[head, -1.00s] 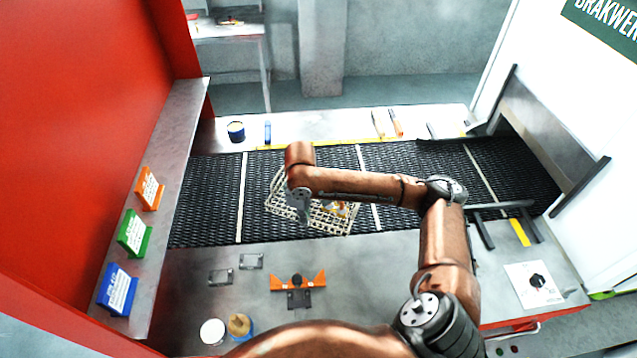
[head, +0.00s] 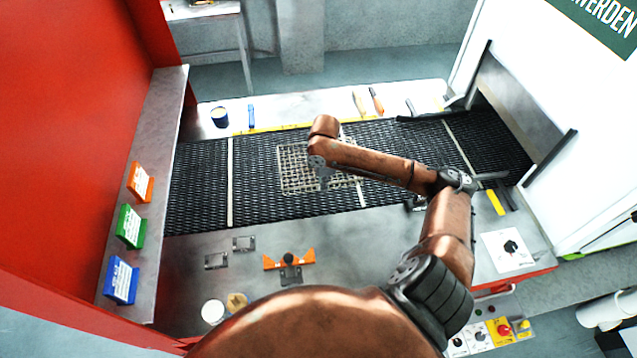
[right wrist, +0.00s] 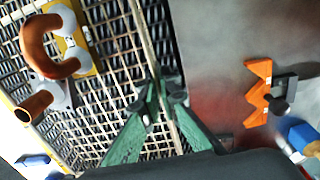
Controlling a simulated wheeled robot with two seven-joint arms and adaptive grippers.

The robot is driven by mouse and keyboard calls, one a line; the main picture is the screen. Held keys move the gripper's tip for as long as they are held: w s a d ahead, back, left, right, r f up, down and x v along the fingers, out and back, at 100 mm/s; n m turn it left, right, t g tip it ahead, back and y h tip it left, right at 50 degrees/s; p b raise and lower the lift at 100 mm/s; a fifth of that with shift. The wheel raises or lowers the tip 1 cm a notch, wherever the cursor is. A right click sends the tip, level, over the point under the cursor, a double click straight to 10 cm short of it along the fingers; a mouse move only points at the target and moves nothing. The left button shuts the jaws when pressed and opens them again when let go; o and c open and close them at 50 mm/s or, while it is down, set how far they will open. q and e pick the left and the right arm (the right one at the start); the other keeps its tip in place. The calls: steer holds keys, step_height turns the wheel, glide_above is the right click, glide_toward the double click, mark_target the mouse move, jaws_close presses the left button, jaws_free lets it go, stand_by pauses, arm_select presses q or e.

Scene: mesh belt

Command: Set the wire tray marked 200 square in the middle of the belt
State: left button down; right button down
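The wire tray (head: 292,172) lies on the black mesh belt (head: 202,190), about midway across its width, with its sides roughly in line with the belt. My right gripper (head: 323,182) is over the tray's right part, and its arm hides some of the tray. In the right wrist view, the green fingers of my right gripper (right wrist: 159,97) are closed around the near rim of the tray (right wrist: 110,100). Copper bent pieces (right wrist: 50,45) and a yellow plate (right wrist: 80,45) show over the mesh. I cannot read a 200 mark. My left gripper is out of view.
Pale stripes (head: 230,180) cross the belt. An orange fixture (head: 289,262) and small metal plates stand on the near bench. Blue, green and orange sign blocks (head: 130,226) line the left ledge. A blue tin (head: 220,117) and tools lie behind. The belt's left part is clear.

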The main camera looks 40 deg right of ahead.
steer(key=w+d, duration=0.1)
steer(key=w+d+f, duration=0.1)
steer(key=w, duration=0.1)
steer(key=w+d+f, duration=0.1)
steer(key=shift+w+p, duration=0.3)
steer(key=shift+w, duration=0.05)
steer(key=w+d+f, duration=0.2)
steer(key=f, duration=0.1)
steer(key=w+f, duration=0.1)
steer(key=f, duration=0.1)
steer(key=shift+w+d+f, duration=0.1)
steer(key=shift+w+d, duration=0.25)
steer(key=shift+d, duration=0.05)
steer(key=shift+w+d+f, duration=0.15)
steer(key=shift+w+f, duration=0.05)
steer(key=shift+f, duration=0.25)
steer(key=shift+w+d+f+p, duration=0.1)
steer(key=shift+f+p, duration=0.3)
steer(key=shift+f, duration=1.15)
steer(key=c, duration=2.6)
jaws_free()
steer(key=shift+s+f, duration=0.2)
steer(key=shift+f, duration=0.05)
steer(key=shift+c, duration=0.2)
steer(key=o, duration=0.5)
